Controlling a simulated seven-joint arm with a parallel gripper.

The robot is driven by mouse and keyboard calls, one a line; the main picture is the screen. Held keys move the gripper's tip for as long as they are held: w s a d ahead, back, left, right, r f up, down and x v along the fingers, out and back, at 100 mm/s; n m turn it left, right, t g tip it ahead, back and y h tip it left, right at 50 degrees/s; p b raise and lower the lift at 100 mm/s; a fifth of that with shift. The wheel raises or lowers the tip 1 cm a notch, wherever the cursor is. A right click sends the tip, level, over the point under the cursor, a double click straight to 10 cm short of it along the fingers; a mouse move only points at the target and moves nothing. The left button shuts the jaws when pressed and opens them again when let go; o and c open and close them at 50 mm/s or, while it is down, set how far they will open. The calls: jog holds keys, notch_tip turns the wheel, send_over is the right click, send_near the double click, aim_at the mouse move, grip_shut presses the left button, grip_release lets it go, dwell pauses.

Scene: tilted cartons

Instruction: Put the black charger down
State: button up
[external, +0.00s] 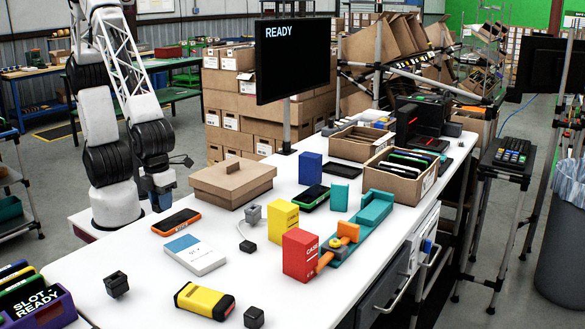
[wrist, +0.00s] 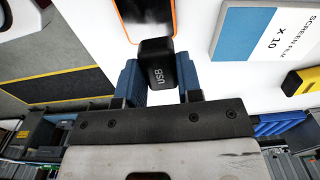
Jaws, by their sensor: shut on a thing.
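The black charger (wrist: 158,66), a small block marked USB, sits between the two blue fingers of my gripper (wrist: 158,84) in the wrist view. My gripper is shut on it. In the external view my gripper (external: 161,196) is at the table's far left edge, behind an orange-rimmed phone (external: 177,222). The charger is hard to make out there. In the wrist view the orange-rimmed phone (wrist: 172,12) lies just beyond the charger. I cannot tell whether the charger touches the white table (external: 150,275).
A white-and-blue screen film box (external: 195,254) lies in front of the phone. A brown carton (external: 232,182) stands right of my gripper. Black cubes (external: 117,284) (external: 254,317) and a yellow device (external: 204,300) are at the front. Bare white table lies between them.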

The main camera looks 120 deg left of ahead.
dwell(0.4)
send_over(193, 250)
jog(key=shift+w+f, duration=0.1)
jog(key=shift+f, duration=0.65)
jog(key=shift+f, duration=0.1)
dwell(0.3)
jog(key=shift+f, duration=1.65)
jog(key=shift+f, duration=0.15)
jog(key=o, duration=0.9)
notch_tip(193, 250, up, 12)
jog(key=shift+r, duration=0.15)
